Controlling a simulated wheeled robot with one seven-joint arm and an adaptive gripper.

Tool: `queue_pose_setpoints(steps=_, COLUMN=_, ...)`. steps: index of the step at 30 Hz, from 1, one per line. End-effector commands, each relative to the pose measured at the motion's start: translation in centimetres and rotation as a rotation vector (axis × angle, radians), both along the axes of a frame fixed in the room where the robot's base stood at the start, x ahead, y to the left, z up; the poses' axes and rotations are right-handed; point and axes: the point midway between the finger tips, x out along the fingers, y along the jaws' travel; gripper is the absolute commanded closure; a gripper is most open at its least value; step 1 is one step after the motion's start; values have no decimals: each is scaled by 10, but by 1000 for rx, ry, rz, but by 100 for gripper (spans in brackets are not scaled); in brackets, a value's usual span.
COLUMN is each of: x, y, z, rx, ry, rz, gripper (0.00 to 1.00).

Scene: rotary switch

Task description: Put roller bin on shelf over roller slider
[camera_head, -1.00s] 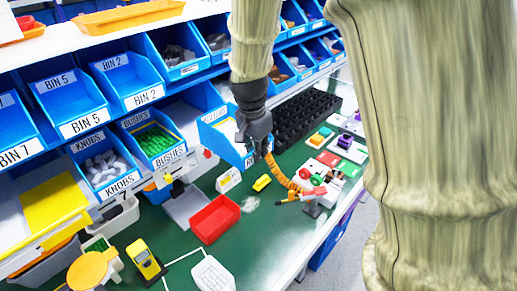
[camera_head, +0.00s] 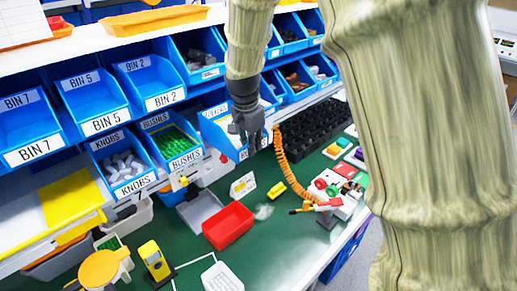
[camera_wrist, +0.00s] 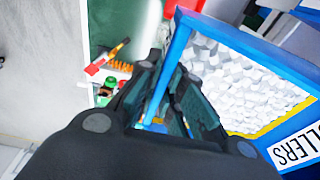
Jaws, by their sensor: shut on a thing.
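The roller bin (camera_head: 217,128) is blue and sits at the lower shelf row, right of the bushes bin (camera_head: 172,145). In the wrist view the roller bin (camera_wrist: 297,128) is full of white rollers, with a ROLLERS label on its front. My gripper (camera_head: 250,143) is shut on the bin's rim; in the wrist view the fingers (camera_wrist: 165,100) straddle the blue wall. My gripper hides part of the bin and its label in the head view. I cannot tell whether the bin's underside touches the shelf. The roller slider is not clearly visible.
The knobs bin (camera_head: 122,167) is further left on the same row. Upper bins such as BIN 2 (camera_head: 150,82) hang above. A red tray (camera_head: 228,225) and a yellow block (camera_head: 276,190) lie on the green table below. An orange coiled hose (camera_head: 290,165) stands at right.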

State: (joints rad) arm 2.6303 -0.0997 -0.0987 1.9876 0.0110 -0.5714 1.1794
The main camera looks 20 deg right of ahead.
Motion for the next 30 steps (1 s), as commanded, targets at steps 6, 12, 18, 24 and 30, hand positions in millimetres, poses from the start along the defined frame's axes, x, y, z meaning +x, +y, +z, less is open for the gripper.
queue_pose_setpoints(steps=6, x=19, y=6, z=0, rx=-1, ry=-3, rz=0, gripper=100)
queue_pose_setpoints(steps=12, x=35, y=12, z=-1, rx=0, ry=-2, rz=0, gripper=100)
queue_pose_setpoints(steps=18, x=52, y=19, z=-1, rx=0, ry=-3, rz=0, gripper=100)
queue_pose_setpoints(steps=24, x=68, y=25, z=-1, rx=0, ry=-2, rz=0, gripper=100)
queue_pose_setpoints(steps=30, x=85, y=30, z=-2, rx=0, ry=-3, rz=0, gripper=100)
